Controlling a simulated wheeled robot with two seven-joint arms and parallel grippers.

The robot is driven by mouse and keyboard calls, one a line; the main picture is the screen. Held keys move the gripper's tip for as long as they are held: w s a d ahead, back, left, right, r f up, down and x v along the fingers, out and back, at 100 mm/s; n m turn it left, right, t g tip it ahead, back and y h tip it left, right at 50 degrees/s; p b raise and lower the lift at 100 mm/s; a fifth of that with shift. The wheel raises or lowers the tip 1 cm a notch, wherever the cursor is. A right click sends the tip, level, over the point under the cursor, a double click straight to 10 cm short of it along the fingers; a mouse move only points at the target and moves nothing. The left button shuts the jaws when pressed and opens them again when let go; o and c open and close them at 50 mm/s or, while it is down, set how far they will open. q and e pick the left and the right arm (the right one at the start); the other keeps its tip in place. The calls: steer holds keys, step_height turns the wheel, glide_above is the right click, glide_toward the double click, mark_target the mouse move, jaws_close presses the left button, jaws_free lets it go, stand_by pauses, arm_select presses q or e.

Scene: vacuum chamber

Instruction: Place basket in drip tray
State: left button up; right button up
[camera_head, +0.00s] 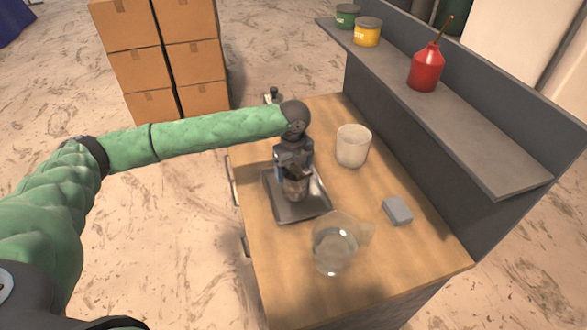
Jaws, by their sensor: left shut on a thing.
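The drip tray (301,211) is a dark grey, shallow square tray on the wooden worktop. My left gripper (295,172) is above the tray, pointing down, shut on the basket (296,189). The basket is small and dark brownish-grey, and its lower part shows below the gripper, over the middle of the tray. I cannot tell whether its bottom touches the tray. The gripper hides its upper part and some of the tray's back. My right gripper is not in view.
A glass pitcher (336,243) stands close to the tray's front right. A whitish cup (352,146) stands behind right, and a grey block (397,211) lies to the right. A raised grey shelf (470,128) bounds the worktop's right side, holding a red oil can (426,68).

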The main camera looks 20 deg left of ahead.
arm_select(q)
steer(key=o, duration=1.3)
steer(key=shift+f, duration=0.1)
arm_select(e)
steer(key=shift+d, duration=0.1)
arm_select(q)
steer(key=shift+r, duration=0.25)
steer(key=shift+r+b, duration=0.35)
step_height(320, 180, up, 10)
steer(key=b, duration=0.3)
steer(key=shift+b, duration=0.3)
steer(key=shift+r, duration=0.55)
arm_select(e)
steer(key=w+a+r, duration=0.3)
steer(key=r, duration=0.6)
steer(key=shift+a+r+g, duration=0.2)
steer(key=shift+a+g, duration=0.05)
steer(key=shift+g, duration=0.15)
